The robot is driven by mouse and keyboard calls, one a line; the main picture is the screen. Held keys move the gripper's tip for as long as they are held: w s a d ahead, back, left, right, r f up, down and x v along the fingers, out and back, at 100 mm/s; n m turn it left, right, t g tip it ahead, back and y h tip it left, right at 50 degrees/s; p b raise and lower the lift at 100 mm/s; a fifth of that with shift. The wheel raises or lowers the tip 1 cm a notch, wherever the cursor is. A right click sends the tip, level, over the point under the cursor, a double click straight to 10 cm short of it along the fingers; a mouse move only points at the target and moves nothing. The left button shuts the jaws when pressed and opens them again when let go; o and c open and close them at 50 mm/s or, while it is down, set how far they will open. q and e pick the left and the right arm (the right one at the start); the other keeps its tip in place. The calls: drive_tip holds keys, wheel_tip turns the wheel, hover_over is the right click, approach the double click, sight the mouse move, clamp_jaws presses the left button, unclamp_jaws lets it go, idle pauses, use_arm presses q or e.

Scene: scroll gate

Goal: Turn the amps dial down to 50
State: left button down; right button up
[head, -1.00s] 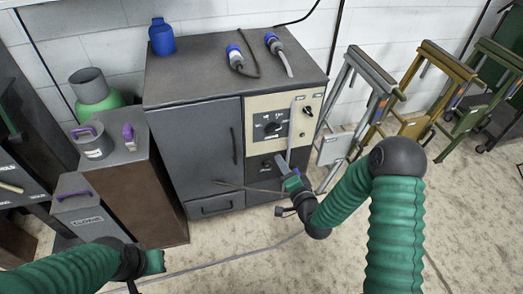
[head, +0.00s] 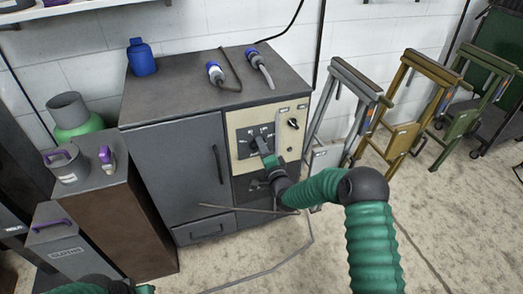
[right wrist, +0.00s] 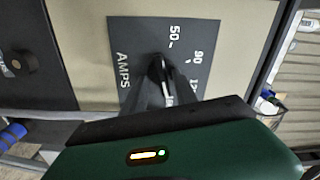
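The amps dial's dark plate (head: 243,142) is on the beige control panel (head: 295,107) of the grey cabinet. In the right wrist view its plate (right wrist: 135,35) shows AMPS, 50, 90 and a partly hidden higher mark. My right gripper (head: 263,143) is at the dial, its tip over the plate; in the right wrist view its dark fingers (right wrist: 158,78) reach to the dial's centre and hide most of the knob. I cannot tell whether they are closed on it. My left gripper (head: 145,289) is low at the bottom edge, mostly out of frame.
A thin rod (head: 245,210) sticks out in front of the cabinet (head: 170,165). Folding stands (head: 400,110) are to the right. Open floor lies in front.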

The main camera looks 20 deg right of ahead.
drive_tip(key=shift+w+a+r, duration=0.1)
drive_tip(key=shift+w+a, duration=0.05)
drive_tip(key=shift+a, duration=0.3)
drive_tip(key=shift+c, duration=0.8)
clamp_jaws()
use_arm(q)
drive_tip(key=shift+a, duration=0.25)
use_arm(e)
drive_tip(key=shift+d, duration=0.2)
